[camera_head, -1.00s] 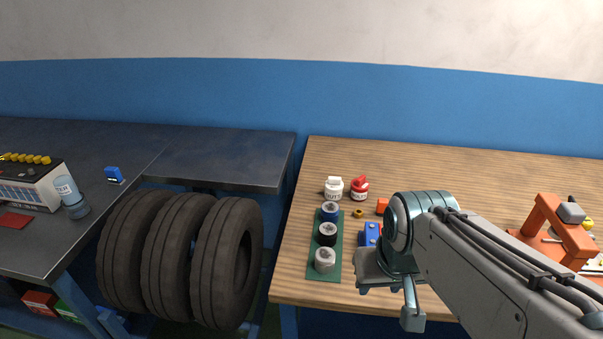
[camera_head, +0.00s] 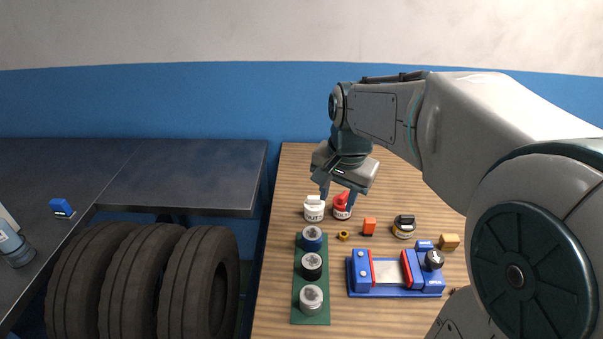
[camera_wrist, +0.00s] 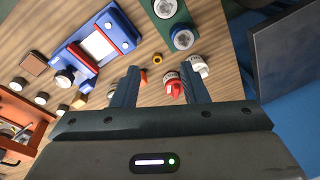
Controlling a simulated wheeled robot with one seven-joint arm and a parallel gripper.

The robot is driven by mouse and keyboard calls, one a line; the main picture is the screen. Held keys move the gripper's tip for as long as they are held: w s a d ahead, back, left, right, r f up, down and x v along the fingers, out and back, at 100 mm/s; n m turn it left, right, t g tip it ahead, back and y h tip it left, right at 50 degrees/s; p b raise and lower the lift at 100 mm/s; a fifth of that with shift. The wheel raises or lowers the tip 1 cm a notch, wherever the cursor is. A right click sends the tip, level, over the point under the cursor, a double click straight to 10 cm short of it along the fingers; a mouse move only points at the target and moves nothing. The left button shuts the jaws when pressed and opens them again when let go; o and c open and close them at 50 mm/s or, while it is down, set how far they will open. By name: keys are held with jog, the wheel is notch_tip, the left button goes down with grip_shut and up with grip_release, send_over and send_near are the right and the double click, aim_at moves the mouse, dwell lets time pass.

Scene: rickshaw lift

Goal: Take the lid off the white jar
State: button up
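The white jar (camera_head: 314,214) stands upright at the back left of the wooden table, with its white lid (camera_head: 314,200) on. It also shows in the wrist view (camera_wrist: 196,61), just right of my right-hand finger there. A similar jar with a red lid (camera_head: 342,205) stands close to its right; in the wrist view this red-lidded jar (camera_wrist: 172,85) appears between my fingers. My gripper (camera_head: 338,194) points down above and behind the two jars. It is open, with nothing held. How high the fingertips are above the jars is hard to tell.
In front of the jars is a green strip (camera_head: 297,305) with three round pieces. Tires (camera_head: 120,285) stand left of the table.

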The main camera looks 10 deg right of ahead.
jog(key=w+m, duration=0.6)
jog(key=w, duration=0.5)
jog(key=m+g+p, duration=0.2)
jog(key=m, duration=0.4)
send_near(315, 197)
jog(key=f, duration=0.3)
jog(key=shift+w+a+f+m, duration=0.1)
jog(key=shift+w+f+m, duration=0.2)
jog(key=shift+w+f, duration=0.1)
jog(key=shift+s+f+p, duration=0.2)
jog(key=shift+f+p, duration=0.3)
jog(key=shift+f, duration=0.85)
jog(key=shift+s+f+p, duration=0.2)
jog(key=shift+f+p, duration=0.25)
jog(key=shift+f, duration=0.95)
grip_shut()
